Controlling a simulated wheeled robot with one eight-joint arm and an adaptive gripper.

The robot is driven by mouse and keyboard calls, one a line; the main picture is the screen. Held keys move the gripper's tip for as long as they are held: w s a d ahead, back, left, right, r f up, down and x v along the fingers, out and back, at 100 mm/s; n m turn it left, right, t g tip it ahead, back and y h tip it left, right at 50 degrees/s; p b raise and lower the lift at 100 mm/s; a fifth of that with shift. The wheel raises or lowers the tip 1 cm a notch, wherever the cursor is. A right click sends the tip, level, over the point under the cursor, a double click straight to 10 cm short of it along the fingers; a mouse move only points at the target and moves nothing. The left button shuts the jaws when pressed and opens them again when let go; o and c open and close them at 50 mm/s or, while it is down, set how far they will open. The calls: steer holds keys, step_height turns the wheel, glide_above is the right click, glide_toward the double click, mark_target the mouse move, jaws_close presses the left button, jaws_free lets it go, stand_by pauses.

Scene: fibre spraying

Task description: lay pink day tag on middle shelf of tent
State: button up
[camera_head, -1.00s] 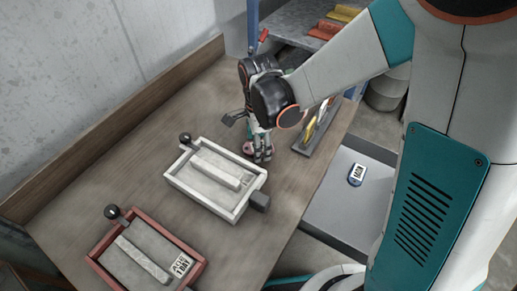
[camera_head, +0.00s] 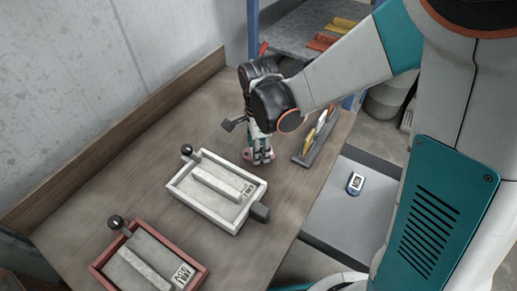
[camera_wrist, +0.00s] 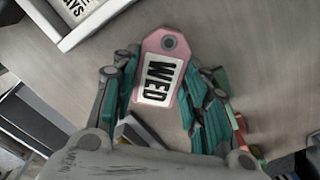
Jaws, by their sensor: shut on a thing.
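A pink day tag (camera_wrist: 160,66) reading WED is held between the teal fingers of my gripper (camera_wrist: 160,90) in the wrist view. Its holed end points away from the palm. In the head view my gripper (camera_head: 262,158) is low over the wooden bench, right of the white-framed tray, and only a little pink shows at its fingertips. I cannot tell whether the tag touches the bench. A blue-posted rack (camera_head: 253,30) with grey shelves stands at the top; I cannot tell whether it is the tent.
A white-framed tray (camera_head: 180,190) and a red-framed tray (camera_head: 97,268) lie on the bench (camera_head: 130,190). A narrow grey holder (camera_head: 318,140) with coloured tools is right of my gripper. Orange and yellow pieces (camera_head: 322,41) lie on the rack.

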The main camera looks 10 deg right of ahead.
step_height(320, 180, up, 17)
steer(key=p, duration=1.1)
